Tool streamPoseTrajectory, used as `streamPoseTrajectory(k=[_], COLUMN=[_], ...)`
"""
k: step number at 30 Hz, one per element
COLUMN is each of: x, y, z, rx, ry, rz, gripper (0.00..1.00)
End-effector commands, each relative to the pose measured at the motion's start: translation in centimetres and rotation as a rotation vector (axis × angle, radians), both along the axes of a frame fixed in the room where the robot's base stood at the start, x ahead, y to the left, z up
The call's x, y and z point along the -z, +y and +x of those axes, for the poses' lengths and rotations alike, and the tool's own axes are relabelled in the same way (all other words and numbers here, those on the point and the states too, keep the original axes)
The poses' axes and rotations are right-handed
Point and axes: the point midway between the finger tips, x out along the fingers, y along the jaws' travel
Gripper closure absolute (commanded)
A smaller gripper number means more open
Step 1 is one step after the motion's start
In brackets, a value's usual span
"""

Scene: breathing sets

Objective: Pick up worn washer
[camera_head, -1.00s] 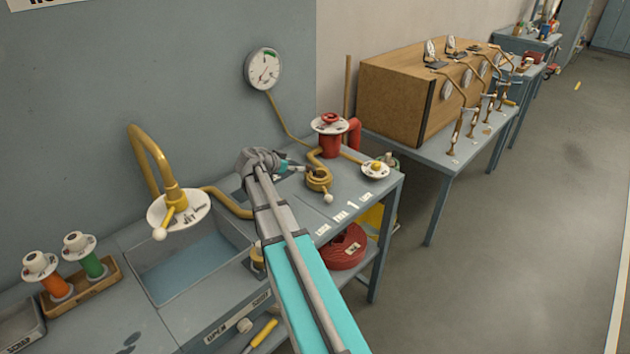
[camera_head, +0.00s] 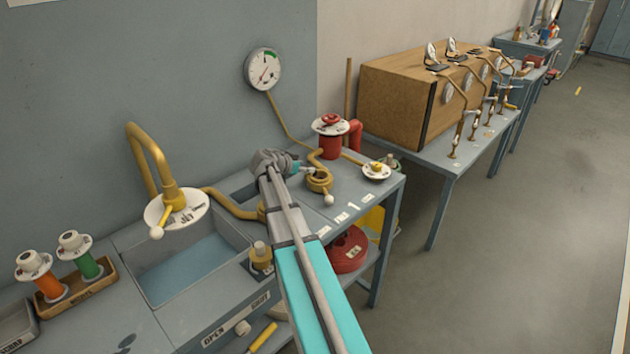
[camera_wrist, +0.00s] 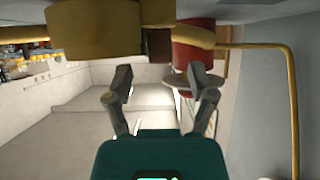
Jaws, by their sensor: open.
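I cannot make out the worn washer in either view. A round brass fitting with an open top (camera_head: 319,181) sits on the grey bench, and its inside is too small to read. My gripper (camera_head: 306,169) is at the left side of this fitting, close to its rim; contact cannot be told. In the wrist view my gripper (camera_wrist: 160,85) has its two fingers apart with nothing between them. The brass fitting (camera_wrist: 95,28) fills the top left there, beyond the fingertips.
A red post with a white disc (camera_head: 331,140) stands behind the fitting. A sink (camera_head: 190,268) with a brass tap (camera_head: 150,155) lies left. Labels mark the bench's front edge.

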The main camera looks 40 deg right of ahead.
Motion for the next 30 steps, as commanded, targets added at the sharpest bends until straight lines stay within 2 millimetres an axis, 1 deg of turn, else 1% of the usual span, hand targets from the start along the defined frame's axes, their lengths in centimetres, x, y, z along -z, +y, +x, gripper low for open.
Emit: streamPoseTrajectory(k=[1, 5, 21, 22, 23, 24, 26, 30], x=[0.47, 0.63, 0.56, 0.56, 0.56, 0.55, 0.55, 0.55], y=[-0.47, -1.02, -1.12, -1.12, -1.12, -1.13, -1.14, -1.15], z=[0.12, 0.14, 0.05, 0.04, 0.04, 0.04, 0.03, 0.02], rx=[0.000, -0.001, 0.000, 0.000, 0.000, 0.001, 0.001, 0.001], ry=[-0.001, 0.000, 0.000, 0.000, -0.001, 0.000, 0.000, 0.000], rz=[0.000, 0.000, 0.000, 0.000, 0.000, 0.000, 0.000, 0.000], gripper=[0.29, 0.29, 0.29, 0.30, 0.36, 0.43, 0.55, 0.81])
